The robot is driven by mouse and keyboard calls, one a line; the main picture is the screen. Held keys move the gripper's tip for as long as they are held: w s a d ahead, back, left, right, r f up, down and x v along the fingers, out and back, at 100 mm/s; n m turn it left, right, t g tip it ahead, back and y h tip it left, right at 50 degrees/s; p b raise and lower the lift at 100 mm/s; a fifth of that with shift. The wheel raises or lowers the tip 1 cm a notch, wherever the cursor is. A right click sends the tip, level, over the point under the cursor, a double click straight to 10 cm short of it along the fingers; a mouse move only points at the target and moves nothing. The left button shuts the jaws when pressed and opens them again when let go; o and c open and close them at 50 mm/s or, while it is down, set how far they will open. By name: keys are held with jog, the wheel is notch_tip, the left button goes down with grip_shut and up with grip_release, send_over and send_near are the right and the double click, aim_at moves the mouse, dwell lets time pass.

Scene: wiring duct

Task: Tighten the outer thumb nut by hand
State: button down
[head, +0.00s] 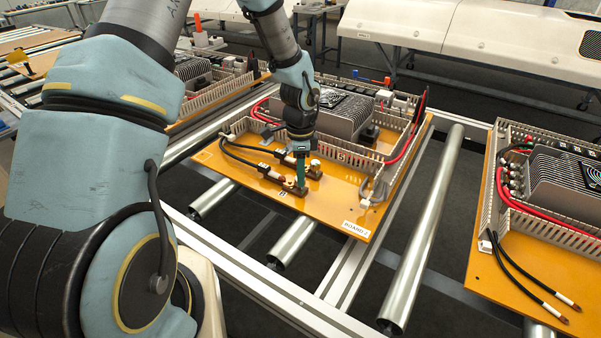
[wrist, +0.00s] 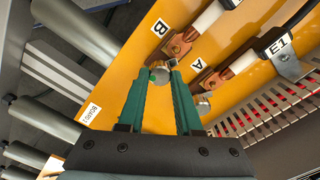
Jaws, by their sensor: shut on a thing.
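My gripper (wrist: 161,70) is shut on a silver thumb nut (wrist: 159,78) at the terminal labelled B. The nut shows between the green fingertips, by the end of a copper lug (wrist: 180,44). In the head view, my gripper (head: 301,185) points down at the front of the orange board (head: 338,205), and its fingers hide most of this nut. A second silver thumb nut (wrist: 203,104) sits by terminal A, just right of the right finger, near another copper lug (wrist: 222,76). It also shows in the head view (head: 315,165).
Black cables (head: 240,155) run to the lugs from the left. A slotted wiring duct (head: 345,152) and a finned heat-sink unit (head: 335,110) stand behind. A clamp marked E1 (wrist: 279,46) holds one cable. Another board (head: 520,270) lies to the right, past a roller (head: 430,220).

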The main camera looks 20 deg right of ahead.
jog(key=shift+w+r, duration=0.15)
jog(key=c, duration=0.6)
grip_release()
notch_tip(320, 180, up, 11)
jog(key=shift+f+b, duration=0.2)
jog(key=shift+b, duration=0.65)
jog(key=s+a+r+n, duration=0.1)
jog(key=s+a+n, duration=0.1)
jog(key=a+n, duration=0.4)
jog(key=s+a+r+n+t, duration=0.1)
jog(key=s+a+r+n, duration=0.1)
jog(key=a+n, duration=0.5)
jog(key=s+a+r+n, duration=0.2)
jog(key=a+n, duration=0.5)
jog(key=a, duration=0.7)
jog(key=shift+s+a+t, duration=0.25)
jog(key=shift+s+t, duration=0.05)
jog(key=shift+s, duration=0.05)
